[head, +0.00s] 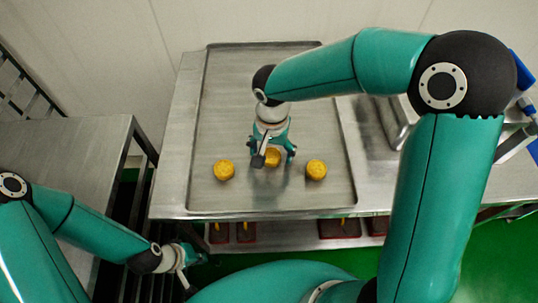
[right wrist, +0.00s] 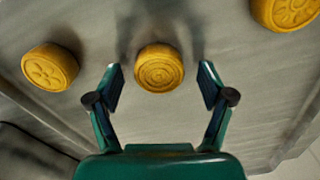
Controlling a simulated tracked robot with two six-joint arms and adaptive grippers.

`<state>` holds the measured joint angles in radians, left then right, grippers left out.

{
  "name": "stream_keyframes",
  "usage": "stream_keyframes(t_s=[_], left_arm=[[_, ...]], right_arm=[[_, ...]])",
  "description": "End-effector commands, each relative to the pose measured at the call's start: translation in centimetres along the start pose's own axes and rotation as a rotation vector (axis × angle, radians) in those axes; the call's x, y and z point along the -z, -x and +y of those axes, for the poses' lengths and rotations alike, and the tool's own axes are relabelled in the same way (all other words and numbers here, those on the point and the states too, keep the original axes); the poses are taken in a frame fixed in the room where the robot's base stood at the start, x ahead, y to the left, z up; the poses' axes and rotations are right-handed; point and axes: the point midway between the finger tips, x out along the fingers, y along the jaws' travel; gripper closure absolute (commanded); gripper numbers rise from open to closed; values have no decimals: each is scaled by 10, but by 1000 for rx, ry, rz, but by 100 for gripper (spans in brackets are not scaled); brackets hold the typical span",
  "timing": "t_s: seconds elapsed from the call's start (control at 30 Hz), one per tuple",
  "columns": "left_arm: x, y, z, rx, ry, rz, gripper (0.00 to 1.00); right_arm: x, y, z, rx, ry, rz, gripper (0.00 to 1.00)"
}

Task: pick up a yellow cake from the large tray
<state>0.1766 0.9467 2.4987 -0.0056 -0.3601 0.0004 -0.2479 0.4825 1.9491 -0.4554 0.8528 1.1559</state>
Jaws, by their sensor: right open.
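Three yellow cakes lie in a row on the large tray (head: 225,110) in the head view: a left cake (head: 223,169), a middle cake (head: 272,157) and a right cake (head: 316,169). My right gripper (head: 273,159) points down over the middle cake and partly hides it. In the right wrist view the open right gripper (right wrist: 160,85) has one finger on each side of the middle cake (right wrist: 159,67), which lies just beyond the fingertips, apart from them. The other two cakes show at the left (right wrist: 50,67) and upper right (right wrist: 290,10). My left gripper (head: 188,268) is at the lower left, away from the tray.
A metal table (head: 176,170) carries the tray. A second metal table (head: 70,145) stands at the left, with a dark gap between them. Dark red pieces (head: 340,228) show below the table's front edge. The rest of the tray is bare.

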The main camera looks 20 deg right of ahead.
Motion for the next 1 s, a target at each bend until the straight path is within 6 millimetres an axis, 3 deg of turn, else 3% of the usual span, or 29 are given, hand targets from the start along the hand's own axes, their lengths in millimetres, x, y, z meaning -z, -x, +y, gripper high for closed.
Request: stream_keyframes(t_s=[0.13, 0.53, 1.0], left_arm=[[0, 0, 0, 0, 0, 0, 100], [0, 0, 0, 0, 0, 0, 100], [0, 1, 0, 0, 0, 0, 100]], right_arm=[[0, 0, 0, 0, 0, 0, 20], [0, 0, 0, 0, 1, 0, 84], [0, 12, -1, 1, 2, 3, 84]])
